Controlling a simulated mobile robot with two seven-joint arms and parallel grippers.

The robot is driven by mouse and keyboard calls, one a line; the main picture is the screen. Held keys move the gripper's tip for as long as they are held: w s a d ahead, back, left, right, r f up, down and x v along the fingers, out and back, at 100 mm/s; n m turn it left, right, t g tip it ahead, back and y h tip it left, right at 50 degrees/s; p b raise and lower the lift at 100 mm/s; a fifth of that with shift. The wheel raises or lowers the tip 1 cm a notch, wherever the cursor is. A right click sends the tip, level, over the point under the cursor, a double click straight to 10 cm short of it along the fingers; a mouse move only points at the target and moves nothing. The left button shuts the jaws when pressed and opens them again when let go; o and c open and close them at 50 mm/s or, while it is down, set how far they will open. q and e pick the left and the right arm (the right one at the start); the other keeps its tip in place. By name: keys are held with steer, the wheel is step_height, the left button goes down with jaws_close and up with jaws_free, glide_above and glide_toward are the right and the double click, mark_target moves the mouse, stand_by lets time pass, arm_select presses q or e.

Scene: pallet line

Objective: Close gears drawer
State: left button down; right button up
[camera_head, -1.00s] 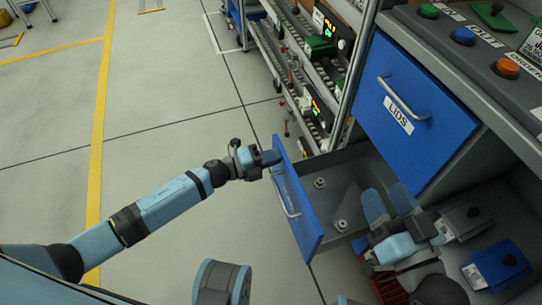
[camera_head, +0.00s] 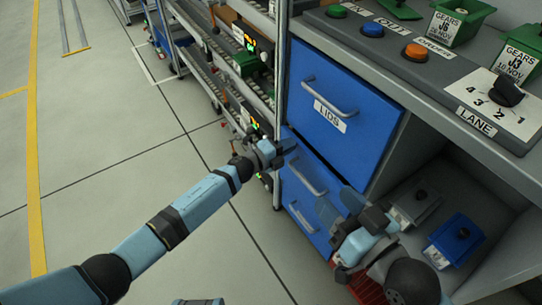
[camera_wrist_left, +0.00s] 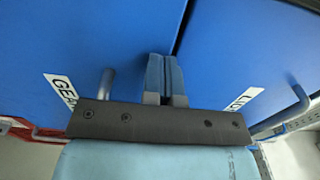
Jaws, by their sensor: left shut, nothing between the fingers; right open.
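The gears drawer (camera_head: 322,178) is the blue front below the LIDS drawer (camera_head: 345,95). Its front now looks about flush with the cabinet, and its inside is out of sight. Its partly hidden "GEA" label (camera_wrist_left: 62,90) and blue front (camera_wrist_left: 80,40) show in the left wrist view, beside the LIDS front (camera_wrist_left: 245,45). My left gripper (camera_head: 288,147) is shut and empty at the upper part of the gears front; its fingers (camera_wrist_left: 165,75) lie by the seam between the two fronts. My right gripper (camera_head: 338,205) is open in front of the cabinet, hiding part of the lower fronts.
Another handle (camera_head: 300,218) shows lower down. A grey bin (camera_head: 415,203) and a blue bin (camera_head: 455,240) sit on the open shelf at right. A button panel (camera_head: 390,45) tops the cabinet. Racks stand behind my left gripper. The floor at left is clear.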

arm_select(q)
steer(key=shift+b+x, duration=0.3)
steer(key=shift+x, duration=0.9)
arm_select(e)
steer(key=shift+s+a+f, duration=0.15)
steer(key=shift+a+f, duration=0.05)
steer(key=shift+f, duration=0.3)
